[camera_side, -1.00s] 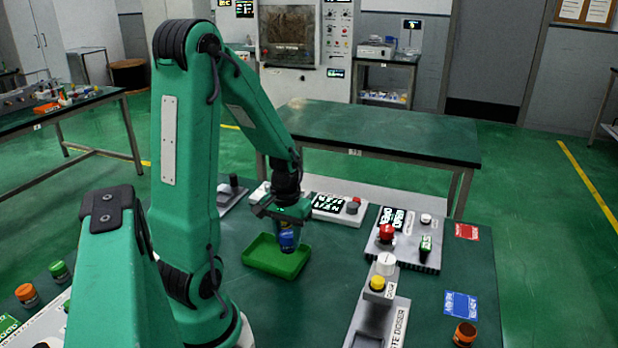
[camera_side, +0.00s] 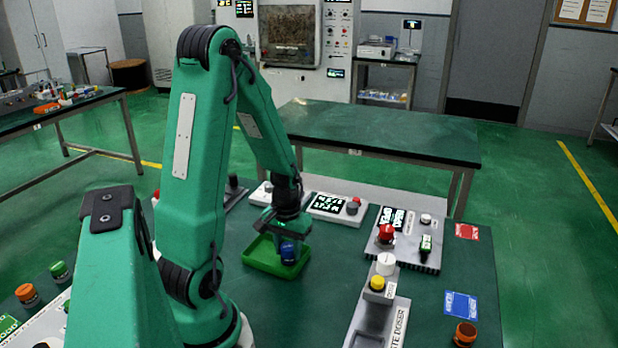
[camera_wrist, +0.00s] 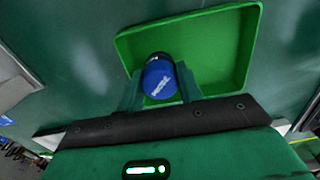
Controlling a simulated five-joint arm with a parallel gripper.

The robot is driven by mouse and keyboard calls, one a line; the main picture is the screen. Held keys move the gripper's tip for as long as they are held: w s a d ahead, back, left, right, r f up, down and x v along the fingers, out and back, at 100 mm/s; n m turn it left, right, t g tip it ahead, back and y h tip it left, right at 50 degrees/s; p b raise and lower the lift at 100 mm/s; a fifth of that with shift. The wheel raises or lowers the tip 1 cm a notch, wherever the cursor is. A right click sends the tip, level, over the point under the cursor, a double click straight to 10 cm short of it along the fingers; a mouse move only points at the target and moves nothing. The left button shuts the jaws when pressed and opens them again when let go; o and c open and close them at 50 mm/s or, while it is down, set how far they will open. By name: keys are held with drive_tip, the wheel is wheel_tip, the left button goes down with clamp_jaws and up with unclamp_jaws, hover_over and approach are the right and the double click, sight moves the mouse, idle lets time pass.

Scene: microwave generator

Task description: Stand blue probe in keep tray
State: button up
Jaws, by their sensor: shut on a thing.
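The blue probe (camera_side: 288,252) is in my gripper (camera_side: 287,240), low over the green keep tray (camera_side: 263,265), toward its right side in the side view. In the wrist view the probe's round blue end (camera_wrist: 160,80) sits between the two fingers of my gripper (camera_wrist: 160,88), which are shut on it. The probe looks upright. The keep tray (camera_wrist: 245,62) lies around and beyond it in that view. The probe's lower end is hidden, so I cannot tell whether it touches the tray floor.
A grey panel with red and green knobs (camera_side: 405,245) stands right of the tray. A dosing unit with a yellow button (camera_side: 377,284) is nearer. A white display box (camera_side: 335,208) stands behind the tray. Bare table lies between tray and dosing unit.

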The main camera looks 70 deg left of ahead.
sight(288, 246)
drive_tip(key=shift+f, duration=0.1)
drive_tip(key=o, duration=0.9)
drive_tip(key=shift+r, duration=6.15)
drive_tip(key=shift+d, duration=0.1)
drive_tip(key=d+r+m+t, duration=0.2)
drive_tip(key=d+r, duration=0.1)
drive_tip(key=d, duration=0.3)
drive_tip(key=d+r+m+t, duration=0.1)
drive_tip(key=d+r+m, duration=0.2)
drive_tip(key=d, duration=0.3)
drive_tip(key=s+d+r+m+t, duration=0.1)
drive_tip(key=d+r+m+t, duration=0.1)
drive_tip(key=d, duration=0.4)
wheel_tip(288, 246, up, 2)
drive_tip(key=shift+d+r+m+t, duration=0.1)
drive_tip(key=shift+r+m+t, duration=0.15)
drive_tip(key=shift+m, duration=0.35)
